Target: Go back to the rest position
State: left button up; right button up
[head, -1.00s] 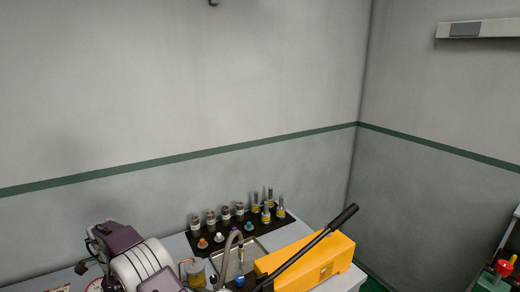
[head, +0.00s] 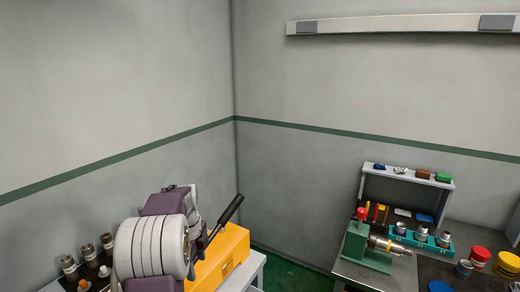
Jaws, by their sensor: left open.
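My left arm, white-ribbed with purple parts, rises from the bottom edge left of centre in the head view. My left gripper (head: 187,203) is at its upper end, open, with nothing seen between its fingers. The fingers are partly hidden by the arm. The gripper appears in front of the yellow machine (head: 222,258) with a black lever (head: 226,216); I cannot tell how far apart they are. My right gripper is out of view.
Several metal fittings (head: 69,266) stand on the left table, partly hidden by my arm. A right-hand bench holds a green vise (head: 366,257), a teal tray (head: 440,250), a grey shelf (head: 410,181) and tins (head: 480,256). Green floor (head: 300,272) shows between the tables.

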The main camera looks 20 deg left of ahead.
pick_arm(q)
jog(key=s+d+f+n, duration=0.1)
jog(key=d, duration=0.9)
jog(key=s+d+f, duration=0.2)
jog(key=d, duration=0.9)
jog(key=s+d+f+n, duration=0.3)
jog(key=s+f+n, duration=0.3)
jog(key=n, duration=0.8)
jog(key=shift+s+d+n+h, duration=0.3)
jog(key=shift+s+d+h, duration=0.1)
jog(key=shift+s, duration=0.8)
